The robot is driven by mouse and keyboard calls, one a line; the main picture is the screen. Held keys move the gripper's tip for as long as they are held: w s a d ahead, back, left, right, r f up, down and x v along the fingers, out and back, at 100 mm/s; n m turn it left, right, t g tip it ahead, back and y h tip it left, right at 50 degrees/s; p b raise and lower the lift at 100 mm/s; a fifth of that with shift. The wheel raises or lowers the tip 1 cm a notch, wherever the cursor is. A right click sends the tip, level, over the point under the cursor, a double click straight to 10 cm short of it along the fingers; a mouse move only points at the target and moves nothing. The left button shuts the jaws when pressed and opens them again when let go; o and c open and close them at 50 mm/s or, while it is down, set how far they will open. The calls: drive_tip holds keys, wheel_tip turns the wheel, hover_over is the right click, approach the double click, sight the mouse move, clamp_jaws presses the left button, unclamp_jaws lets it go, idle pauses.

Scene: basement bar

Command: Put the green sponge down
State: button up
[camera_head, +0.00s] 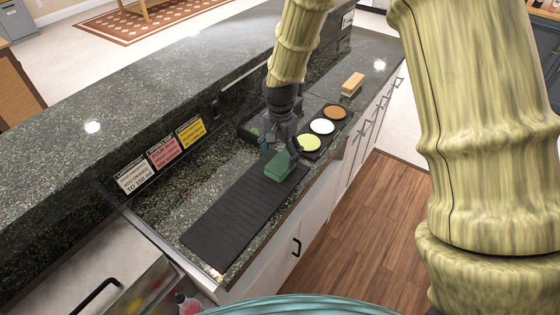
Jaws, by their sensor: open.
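The green sponge (278,167) lies at the far end of a dark ribbed mat (232,217) on the stone counter. My gripper (281,150) is directly at the sponge, coming down from above. Its jaws are open, and its fingers are close around or just over the sponge. I cannot tell whether a finger touches it. The fingers hide part of the sponge's upper side.
A dark tray with yellow-green (310,143), white (322,127) and brown (335,112) round pieces lies just beyond the gripper. A wooden-topped brush (352,84) stands farther back. Three signs (162,153) lean on the raised ledge. The mat's near part is clear.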

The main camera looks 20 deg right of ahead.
sight(280, 163)
wheel_tip(280, 163, up, 7)
drive_tip(key=b, duration=0.1)
drive_tip(key=shift+b, duration=0.35)
idle(0.4)
